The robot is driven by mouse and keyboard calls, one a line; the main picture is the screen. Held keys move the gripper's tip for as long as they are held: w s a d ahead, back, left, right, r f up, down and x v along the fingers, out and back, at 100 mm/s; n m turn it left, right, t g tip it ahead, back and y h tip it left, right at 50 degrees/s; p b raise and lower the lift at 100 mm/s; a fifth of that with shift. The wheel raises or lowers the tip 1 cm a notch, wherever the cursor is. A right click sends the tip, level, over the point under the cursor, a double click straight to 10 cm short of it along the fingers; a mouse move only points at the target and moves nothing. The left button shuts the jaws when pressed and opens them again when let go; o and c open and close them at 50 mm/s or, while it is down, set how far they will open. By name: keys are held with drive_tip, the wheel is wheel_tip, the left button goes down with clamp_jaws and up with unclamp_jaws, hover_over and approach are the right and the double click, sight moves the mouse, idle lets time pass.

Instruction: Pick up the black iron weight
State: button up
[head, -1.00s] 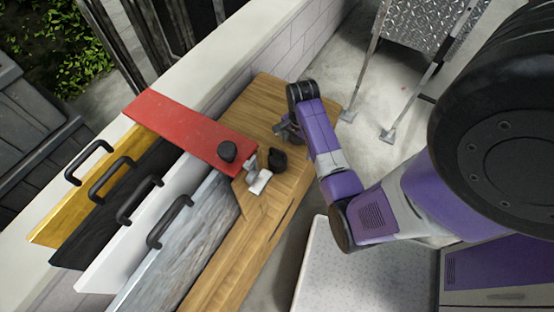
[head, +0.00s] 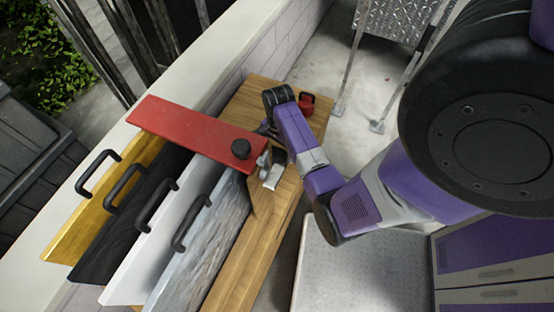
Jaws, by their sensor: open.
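The black iron weight (head: 279,157) is a small dark object on the wooden bench (head: 235,272), just right of the red bar's end. My arm partly covers it. My gripper (head: 264,131) is open, just above and left of the weight in the picture, close to the red bar's edge. Its fingers are small and partly hidden, and I see nothing held between them. I cannot tell whether it touches the weight.
A silver bracket (head: 273,177) sits close to the weight. A small red object (head: 306,103) stands at the bench's far end. A pale platform (head: 345,265) is right.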

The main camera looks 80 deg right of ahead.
sight(278, 154)
wheel_tip(278, 154, down, 5)
drive_tip(key=shift+d+f+b, duration=0.1)
drive_tip(key=shift+f+b, duration=0.05)
drive_tip(key=shift+b, duration=0.2)
clamp_jaws()
drive_tip(key=shift+r, duration=0.2)
